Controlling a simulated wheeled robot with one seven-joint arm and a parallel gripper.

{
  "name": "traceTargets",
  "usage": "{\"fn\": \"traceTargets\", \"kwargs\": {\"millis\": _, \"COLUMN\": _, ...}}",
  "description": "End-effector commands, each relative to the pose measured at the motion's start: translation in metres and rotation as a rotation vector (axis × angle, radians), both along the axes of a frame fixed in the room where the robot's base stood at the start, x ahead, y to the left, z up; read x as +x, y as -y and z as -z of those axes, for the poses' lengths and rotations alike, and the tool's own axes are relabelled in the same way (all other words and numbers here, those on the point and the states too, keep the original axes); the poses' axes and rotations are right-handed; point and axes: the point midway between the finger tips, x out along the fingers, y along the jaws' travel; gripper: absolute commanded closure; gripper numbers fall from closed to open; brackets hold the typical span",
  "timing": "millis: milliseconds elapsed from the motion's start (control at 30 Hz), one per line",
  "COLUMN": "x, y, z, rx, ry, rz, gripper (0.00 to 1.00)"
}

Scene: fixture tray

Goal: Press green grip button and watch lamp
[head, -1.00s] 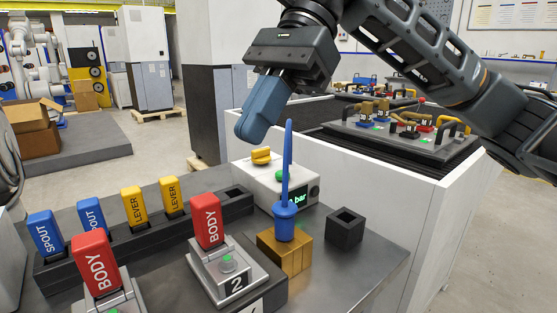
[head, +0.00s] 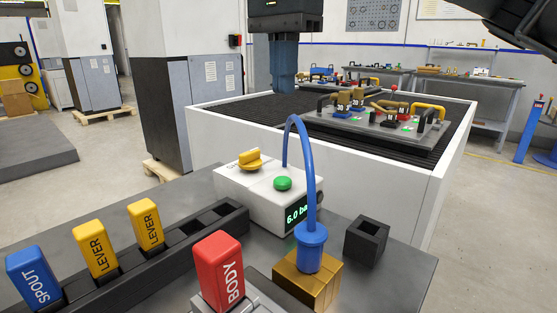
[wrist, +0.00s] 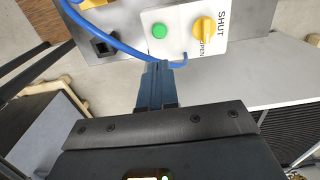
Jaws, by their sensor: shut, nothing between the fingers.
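A green button (head: 283,183) sits on top of a white box (head: 252,205) with a yellow knob (head: 250,160) and a display (head: 297,214) that reads about 6.0 ba, its end hidden. The wrist view shows the button (wrist: 159,31) and the knob (wrist: 203,30), marked SHUT and OPEN. My gripper (head: 284,88) is shut and empty, pointing down, above and apart from the box. I cannot pick out a lamp with certainty.
A blue curved tube (head: 307,160) rises from a brass block (head: 318,285) beside the box and passes close to my fingertips in the wrist view. A red BODY part (head: 218,270), a black socket (head: 366,240) and a rack (head: 180,245) stand nearby.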

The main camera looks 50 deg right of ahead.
Motion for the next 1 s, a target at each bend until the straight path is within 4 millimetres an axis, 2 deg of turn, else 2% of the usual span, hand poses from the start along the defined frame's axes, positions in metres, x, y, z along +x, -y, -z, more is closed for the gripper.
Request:
{"fn": "traceTargets", "kwargs": {"millis": 167, "x": 0.0, "y": 0.0, "z": 0.006, "rx": 0.001, "ry": -0.001, "rz": -0.001, "gripper": 1.0}}
{"fn": "traceTargets", "kwargs": {"millis": 267, "x": 0.0, "y": 0.0, "z": 0.019, "rx": 0.001, "ry": -0.002, "rz": 0.0, "gripper": 1.0}}
{"fn": "traceTargets", "kwargs": {"millis": 700, "x": -0.001, "y": -0.001, "z": 0.102, "rx": 0.004, "ry": -0.002, "rz": -0.001, "gripper": 1.0}}
{"fn": "traceTargets", "kwargs": {"millis": 900, "x": 0.0, "y": 0.0, "z": 0.129, "rx": 0.003, "ry": -0.001, "rz": 0.0, "gripper": 1.0}}
{"fn": "traceTargets", "kwargs": {"millis": 1000, "x": 0.0, "y": 0.0, "z": 0.136, "rx": 0.003, "ry": -0.001, "rz": 0.0, "gripper": 1.0}}
